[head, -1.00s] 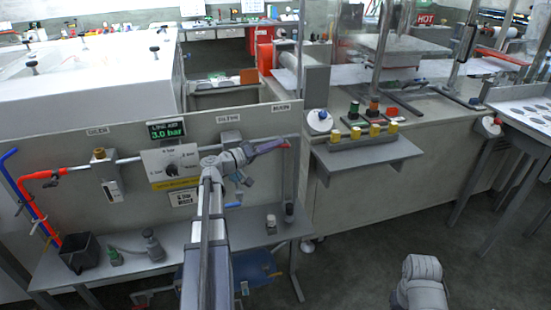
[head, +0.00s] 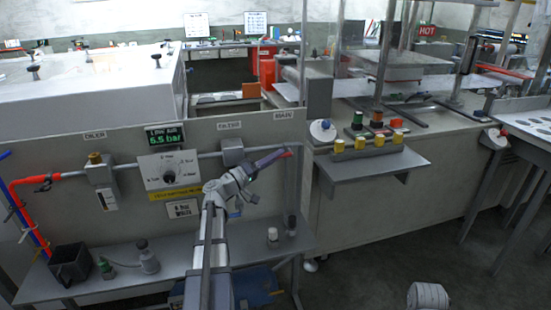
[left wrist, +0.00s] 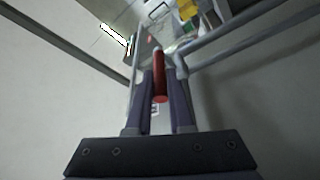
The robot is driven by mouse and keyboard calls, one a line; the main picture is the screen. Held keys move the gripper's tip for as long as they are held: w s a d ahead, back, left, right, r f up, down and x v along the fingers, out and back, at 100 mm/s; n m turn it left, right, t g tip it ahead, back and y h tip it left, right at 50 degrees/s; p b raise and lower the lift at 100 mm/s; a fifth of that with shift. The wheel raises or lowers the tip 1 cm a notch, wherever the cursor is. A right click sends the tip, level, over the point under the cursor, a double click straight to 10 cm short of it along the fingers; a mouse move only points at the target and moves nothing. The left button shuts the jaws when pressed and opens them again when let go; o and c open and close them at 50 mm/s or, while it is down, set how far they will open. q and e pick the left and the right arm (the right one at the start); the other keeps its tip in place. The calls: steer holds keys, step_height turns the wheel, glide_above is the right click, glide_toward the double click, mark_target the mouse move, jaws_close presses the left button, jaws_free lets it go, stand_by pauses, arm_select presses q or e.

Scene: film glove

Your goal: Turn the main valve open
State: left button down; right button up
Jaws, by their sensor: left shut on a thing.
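The main valve's red handle shows between my gripper fingers in the left wrist view (left wrist: 160,75). In the head view only its red tip (head: 288,154) shows beyond the fingers, below the MAIN label (head: 285,115) at the right end of the panel. My left gripper (head: 270,160) is shut on this handle; its two dark fingers flank it in the left wrist view (left wrist: 160,90). The valve body is mostly hidden behind my gripper and wrist. A green-lit display (head: 165,137) reads LOW AIR and about 5.5 bar. My right gripper is not in view.
A shelf below holds a black bin (head: 70,264) and small bottles. A button ledge (head: 372,166) juts out at right.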

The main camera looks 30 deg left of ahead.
arm_select(q)
steer(key=c, duration=0.8)
jaws_free()
steer(key=shift+d, duration=0.1)
steer(key=b+v, duration=0.1)
steer(key=v, duration=0.6)
steer(key=shift+s+b, duration=0.35)
steer(key=shift+b, duration=0.05)
steer(key=shift+f, duration=0.1)
